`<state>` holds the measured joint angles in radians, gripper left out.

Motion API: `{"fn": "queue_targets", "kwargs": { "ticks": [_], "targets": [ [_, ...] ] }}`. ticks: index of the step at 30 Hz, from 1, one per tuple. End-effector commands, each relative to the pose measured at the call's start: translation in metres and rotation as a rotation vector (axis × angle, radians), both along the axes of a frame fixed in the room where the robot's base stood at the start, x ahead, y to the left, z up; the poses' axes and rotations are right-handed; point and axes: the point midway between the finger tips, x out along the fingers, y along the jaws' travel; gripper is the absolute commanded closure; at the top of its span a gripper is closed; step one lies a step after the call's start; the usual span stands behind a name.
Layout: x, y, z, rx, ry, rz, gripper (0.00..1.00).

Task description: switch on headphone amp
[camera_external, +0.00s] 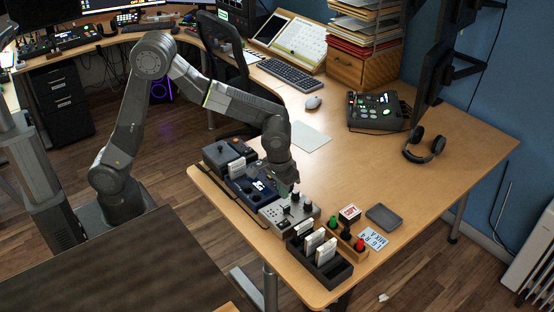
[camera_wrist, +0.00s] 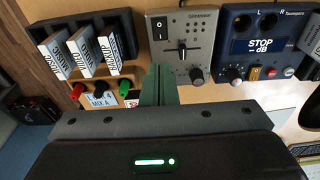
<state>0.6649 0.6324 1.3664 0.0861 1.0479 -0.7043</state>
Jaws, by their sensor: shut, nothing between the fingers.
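A light grey box (camera_external: 274,213) with knobs stands on the desk near its front edge; in the wrist view the grey box (camera_wrist: 197,72) shows a black rocker switch (camera_wrist: 158,28), a slider and small knobs. Beside it is a dark blue box (camera_external: 238,190), whose display reads "STOP -dB" in the wrist view (camera_wrist: 235,72). I cannot tell from the labels which box is the headphone amp. My gripper (camera_external: 290,191) is over the grey box in the external view. In the wrist view its green fingers (camera_wrist: 158,86) are together and empty, by the grey box's lower left edge, apart from the rocker.
A black tray of white cards (camera_external: 338,270) and a wooden holder with green and red plugs (camera_external: 345,240) stand beside the grey box. A darker grey box (camera_external: 216,151) is beyond the blue one. Headphones (camera_external: 438,145) and a black console (camera_external: 375,110) lie further back.

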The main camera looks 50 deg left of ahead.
Motion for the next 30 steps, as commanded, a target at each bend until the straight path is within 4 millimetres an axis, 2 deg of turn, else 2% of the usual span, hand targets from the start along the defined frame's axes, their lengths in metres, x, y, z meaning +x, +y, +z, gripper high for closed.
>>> {"fn": "queue_targets", "kwargs": {
  "ticks": [3, 9, 15, 21, 30],
  "targets": [
    [0.003, 0.001, -0.027, 0.004, 0.004, 0.0, 1.0],
    [0.008, 0.001, -0.069, 0.003, 0.004, 0.0, 1.0],
    [0.012, 0.001, -0.099, 0.002, 0.002, 0.0, 1.0],
    [0.014, 0.0, -0.111, 0.001, 0.001, 0.0, 1.0],
    [0.014, 0.0, -0.112, 0.001, 0.0, 0.0, 1.0]
  ]
}}
